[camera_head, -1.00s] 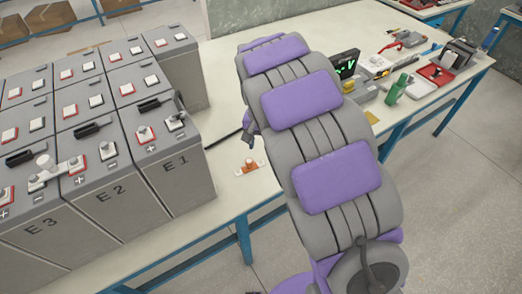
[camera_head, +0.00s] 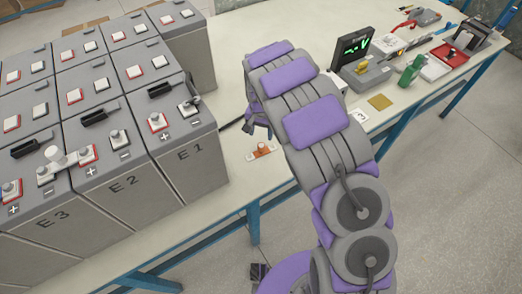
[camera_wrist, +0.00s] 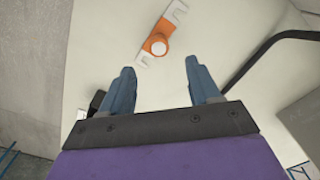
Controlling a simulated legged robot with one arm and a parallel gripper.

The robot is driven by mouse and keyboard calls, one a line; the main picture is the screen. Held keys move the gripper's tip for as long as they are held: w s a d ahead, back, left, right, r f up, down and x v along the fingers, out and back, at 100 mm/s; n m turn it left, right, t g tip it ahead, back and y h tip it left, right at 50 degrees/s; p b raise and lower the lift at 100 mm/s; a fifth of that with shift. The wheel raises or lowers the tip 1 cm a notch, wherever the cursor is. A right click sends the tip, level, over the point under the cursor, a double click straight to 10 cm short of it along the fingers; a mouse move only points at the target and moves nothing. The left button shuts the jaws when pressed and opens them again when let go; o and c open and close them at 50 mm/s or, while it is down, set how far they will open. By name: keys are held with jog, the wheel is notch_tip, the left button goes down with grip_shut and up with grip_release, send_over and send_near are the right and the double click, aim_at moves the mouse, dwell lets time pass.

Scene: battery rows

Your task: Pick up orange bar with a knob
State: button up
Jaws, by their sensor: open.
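The orange bar with a knob (camera_wrist: 158,40) lies on the table, with pale forked metal ends and a round white knob on its orange middle. It lies slanted in the wrist view, beyond my fingertips. In the head view the bar (camera_head: 262,151) lies near the table's front edge, to the right of battery E1. My gripper (camera_wrist: 159,82) is open and empty, its two blue-grey fingers spread, with the bar ahead of the gap and apart from them. In the head view the gripper (camera_head: 258,122) is above and behind the bar, partly hidden by my arm.
Grey batteries with terminals (camera_head: 190,155) stand in rows on the left. A black cable (camera_wrist: 265,55) runs right of the bar in the wrist view. A meter (camera_head: 354,47), a green bottle (camera_head: 411,70) and trays stand on the right. The table (camera_head: 232,190) is bare around the bar.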

aim_at(260, 146)
jog(key=f, duration=0.3)
jog(key=shift+a+f, duration=0.15)
jog(key=shift+a, duration=0.15)
jog(key=shift+s+d+f+b, duration=0.1)
jog(key=shift+d+f+b, duration=0.45)
jog(key=shift+d, duration=0.3)
jog(key=f, duration=0.2)
jog(key=a+f+b, duration=0.1)
jog(key=f, duration=0.1)
jog(key=shift+s+a+f, duration=0.1)
jog(key=shift+s+f, duration=0.05)
jog(key=shift+f, duration=0.05)
jog(key=shift+a, duration=0.4)
jog(key=shift+d+r, duration=0.1)
jog(key=shift+d, duration=0.65)
jog(key=c, duration=0.8)
jog(key=shift+a, duration=0.45)
grip_shut()
